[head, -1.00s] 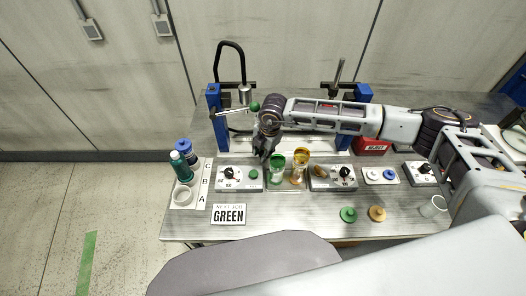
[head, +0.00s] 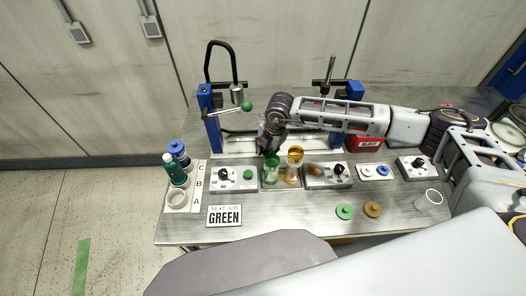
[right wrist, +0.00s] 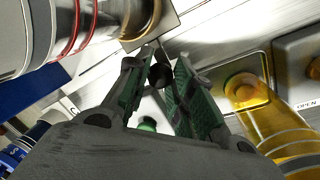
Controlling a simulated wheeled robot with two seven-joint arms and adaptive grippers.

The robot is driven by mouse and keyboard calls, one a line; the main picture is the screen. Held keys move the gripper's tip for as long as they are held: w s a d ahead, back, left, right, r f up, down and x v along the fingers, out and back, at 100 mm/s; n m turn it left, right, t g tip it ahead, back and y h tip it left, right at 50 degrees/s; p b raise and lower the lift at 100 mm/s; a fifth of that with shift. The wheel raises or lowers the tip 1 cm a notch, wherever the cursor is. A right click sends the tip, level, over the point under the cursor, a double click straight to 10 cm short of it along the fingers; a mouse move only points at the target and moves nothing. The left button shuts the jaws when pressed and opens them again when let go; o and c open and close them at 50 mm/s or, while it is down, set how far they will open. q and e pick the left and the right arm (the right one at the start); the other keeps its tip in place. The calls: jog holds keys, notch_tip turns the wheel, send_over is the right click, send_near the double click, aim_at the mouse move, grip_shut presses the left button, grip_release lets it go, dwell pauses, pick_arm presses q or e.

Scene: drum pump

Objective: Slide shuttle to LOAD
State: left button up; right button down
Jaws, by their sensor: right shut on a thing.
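My right gripper (head: 268,147) reaches down at the rail between the two blue posts, just behind the green cup. In the right wrist view its green-padded fingers (right wrist: 160,85) are shut on a small black ball knob (right wrist: 160,73), which looks like the shuttle's handle. The shuttle's body is mostly hidden behind my gripper and arm in the head view. No LOAD mark is readable in either view. My left gripper is not in view.
A green cup (head: 271,172) and an amber cup (head: 293,165) stand close in front of my gripper. A lever with a green ball (head: 246,106) is to its left. Switch boxes (head: 232,178) line the bench, with a red box (head: 365,143) at right. The front bench has free room.

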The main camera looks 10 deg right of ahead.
jog(key=shift+d, duration=0.3)
jog(key=c, duration=1.5)
grip_release()
jog(key=shift+s, duration=0.1)
jog(key=shift+s+d+r, duration=0.2)
jog(key=shift+s+r, duration=0.1)
jog(key=shift+r, duration=1.65)
jog(key=shift+s+d+r, duration=0.2)
jog(key=shift+s+r, duration=0.1)
jog(key=shift+r, duration=1.7)
jog(key=shift+s+d+r, duration=0.2)
jog(key=shift+s+r, duration=0.1)
jog(key=shift+r, duration=1.65)
